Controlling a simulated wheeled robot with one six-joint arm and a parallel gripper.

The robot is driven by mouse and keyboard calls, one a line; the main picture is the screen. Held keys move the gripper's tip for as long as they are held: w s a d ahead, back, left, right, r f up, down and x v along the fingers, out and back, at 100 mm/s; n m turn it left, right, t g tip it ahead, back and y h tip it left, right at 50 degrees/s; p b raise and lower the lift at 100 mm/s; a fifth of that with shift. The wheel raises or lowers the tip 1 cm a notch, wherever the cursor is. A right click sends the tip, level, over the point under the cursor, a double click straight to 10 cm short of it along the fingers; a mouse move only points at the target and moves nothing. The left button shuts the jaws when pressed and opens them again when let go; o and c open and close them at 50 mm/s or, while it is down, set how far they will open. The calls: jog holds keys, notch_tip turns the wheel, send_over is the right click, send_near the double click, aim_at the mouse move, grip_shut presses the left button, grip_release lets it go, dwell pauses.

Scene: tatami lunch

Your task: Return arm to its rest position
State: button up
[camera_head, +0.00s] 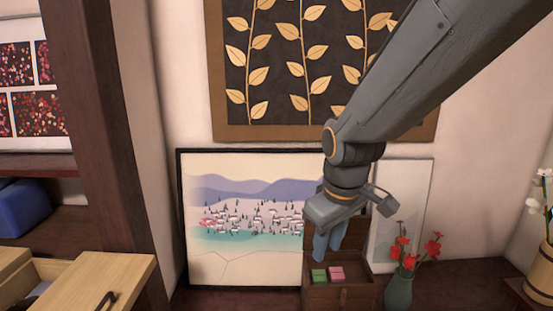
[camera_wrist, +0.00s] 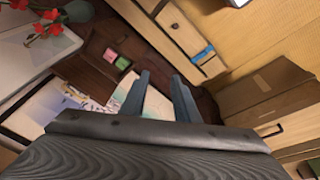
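My gripper (camera_head: 328,240) hangs from my grey arm in front of the framed landscape picture, fingers pointing down. In the head view it is above the small wooden box (camera_head: 341,297), apart from it as far as I can tell. In the wrist view the two blue-grey fingers of my gripper (camera_wrist: 160,92) stand apart with nothing held between them. A green block (camera_head: 319,275) and a pink block (camera_head: 336,273) sit in the box top, and both also show in the wrist view.
A vase (camera_head: 398,291) with red flowers stands right of the box. The framed landscape (camera_head: 240,268) leans on the wall behind. A drawer (camera_head: 85,285) stands open at lower left beside a dark post (camera_head: 110,130). A flower pot (camera_head: 541,275) is at far right.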

jog(key=s+a+r+m+g, duration=0.1)
jog(key=s+m+g, duration=0.25)
jog(key=s, duration=1.25)
jog(key=d+r+m+p, duration=0.3)
jog(key=d+r+p, duration=0.6)
jog(key=p, duration=1.1)
notch_tip(320, 180, up, 2)
jog(key=shift+d+r+m+t, duration=0.2)
jog(key=shift+r+m+t, duration=0.05)
jog(key=shift+m+t, duration=0.1)
